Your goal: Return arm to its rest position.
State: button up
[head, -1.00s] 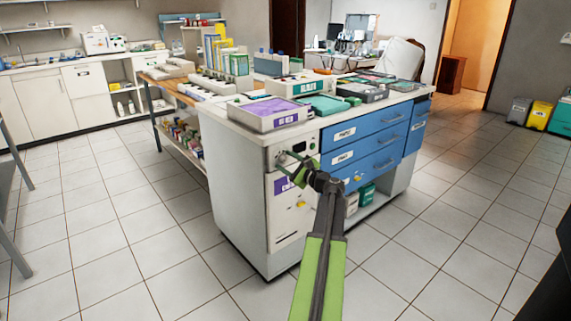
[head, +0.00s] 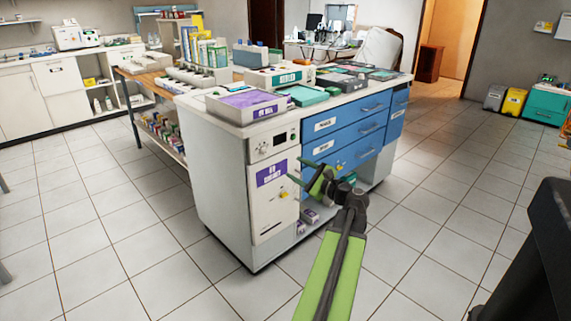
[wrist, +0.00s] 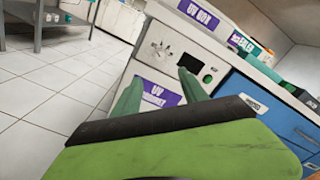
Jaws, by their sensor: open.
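My gripper (head: 303,174) is green and dark grey, on a green arm reaching up from the bottom of the head view. Its two fingers are apart with nothing between them. In the head view it shows in front of the white front panel and blue drawers of the cabinet (head: 215,185). The wrist view shows the two green fingertips (wrist: 157,92) spread, with the panel's knob, dark display and purple UV label (wrist: 165,92) beyond them. I cannot tell the exact gap between fingers and panel.
A purple-topped box (head: 247,103) sits on the cabinet top, with trays and books behind. Blue drawers (head: 345,133) are shut. Tiled floor is clear left and right of the cabinet. A yellow bin (head: 514,102) and teal cabinet (head: 546,105) stand at the right wall.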

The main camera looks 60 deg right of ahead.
jog(key=shift+s+a, duration=0.2)
jog(key=shift+s, duration=0.45)
